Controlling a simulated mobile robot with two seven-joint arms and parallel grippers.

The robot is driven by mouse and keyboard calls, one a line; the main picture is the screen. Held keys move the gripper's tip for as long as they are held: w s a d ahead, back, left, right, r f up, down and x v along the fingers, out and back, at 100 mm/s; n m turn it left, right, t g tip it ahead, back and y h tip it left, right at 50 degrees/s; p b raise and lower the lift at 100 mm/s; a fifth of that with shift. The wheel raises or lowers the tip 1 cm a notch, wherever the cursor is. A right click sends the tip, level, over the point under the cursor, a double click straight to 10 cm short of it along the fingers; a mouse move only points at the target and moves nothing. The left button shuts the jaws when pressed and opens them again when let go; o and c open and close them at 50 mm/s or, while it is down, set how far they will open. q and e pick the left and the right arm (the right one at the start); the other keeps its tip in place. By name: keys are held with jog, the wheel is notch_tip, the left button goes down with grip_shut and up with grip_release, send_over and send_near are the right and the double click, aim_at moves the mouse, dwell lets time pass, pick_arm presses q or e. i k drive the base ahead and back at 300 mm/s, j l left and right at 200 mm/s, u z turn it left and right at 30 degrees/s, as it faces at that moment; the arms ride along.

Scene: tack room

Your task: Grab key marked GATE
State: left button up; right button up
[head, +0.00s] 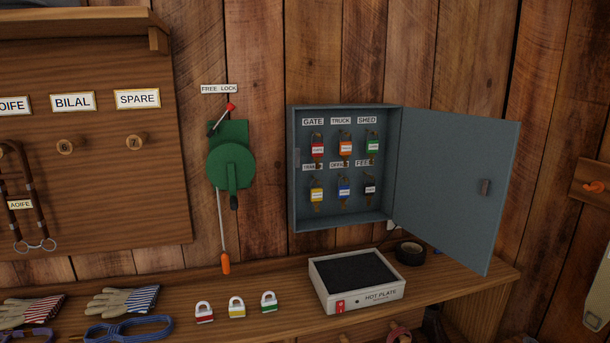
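A grey key cabinet (294,215) hangs on the plank wall, and its door (452,180) stands wide open to the right. Inside, the GATE label (313,122) is at the top left. Under it hangs a key with a red tag (318,149), the leftmost of the upper row. Beside it hang an orange-tagged key (345,148) under TRUCK and a green-tagged key (373,147) under SHED. A lower row holds keys with yellow (317,194), blue (344,191) and black (370,188) tags. Neither of my grippers shows in the head view.
A green lever device (231,165) is left of the cabinet. The space before the cabinet is clear.

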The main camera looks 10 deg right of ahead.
aim_at(318, 149)
jog(key=i+l+z, duration=0.2)
jog(key=i, duration=0.25)
jog(key=i+l+z, duration=0.25)
jog(key=i, duration=0.25)
